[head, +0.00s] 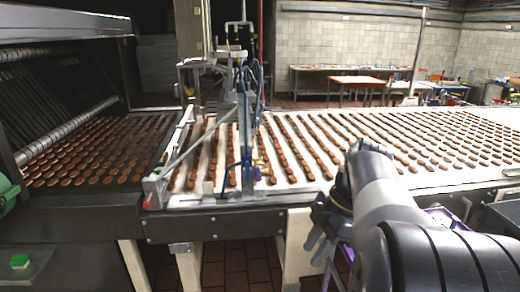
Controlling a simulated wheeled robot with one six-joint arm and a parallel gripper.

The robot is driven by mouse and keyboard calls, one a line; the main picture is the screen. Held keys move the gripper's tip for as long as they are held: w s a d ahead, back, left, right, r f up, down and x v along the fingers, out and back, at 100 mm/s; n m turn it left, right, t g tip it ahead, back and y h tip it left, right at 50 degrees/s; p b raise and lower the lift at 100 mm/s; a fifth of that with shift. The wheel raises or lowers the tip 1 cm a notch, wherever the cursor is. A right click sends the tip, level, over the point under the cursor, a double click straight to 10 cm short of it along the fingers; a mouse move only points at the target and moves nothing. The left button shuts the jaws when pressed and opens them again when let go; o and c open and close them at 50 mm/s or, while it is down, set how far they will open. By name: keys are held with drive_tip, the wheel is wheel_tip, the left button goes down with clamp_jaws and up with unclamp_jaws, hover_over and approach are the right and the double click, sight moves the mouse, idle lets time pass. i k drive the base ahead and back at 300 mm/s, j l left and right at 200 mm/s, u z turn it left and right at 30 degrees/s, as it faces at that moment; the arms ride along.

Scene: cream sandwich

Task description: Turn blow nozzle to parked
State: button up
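An upright blue post with thin tubes (246,115) stands at the near side of the white conveyor. Small yellow parts (257,173) show low beside this post, just above the belt. I cannot tell for certain which of these small parts is the blow nozzle, or how it is turned. My gripper (318,243) is dark and points down at the conveyor's near edge, to the right of and below the post. It is apart from the post, and nothing shows between its fingers. The gap between its fingers is too unclear to judge.
The white conveyor (420,182) carries many rows of brown biscuits. A dark machine with biscuits (75,200) is on the left. A metal frame (153,190) stands between them. A purple-edged object (440,216) is partly behind my arm. An orange table (355,80) stands far back.

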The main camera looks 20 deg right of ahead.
sight(256, 164)
drive_tip(key=i+z, duration=0.15)
drive_tip(key=i, duration=0.4)
drive_tip(key=i+z, duration=0.1)
drive_tip(key=i, duration=0.5)
drive_tip(key=i+j+z, duration=0.15)
drive_tip(key=i, duration=0.4)
drive_tip(key=i+j+z, duration=0.15)
drive_tip(key=i, duration=0.4)
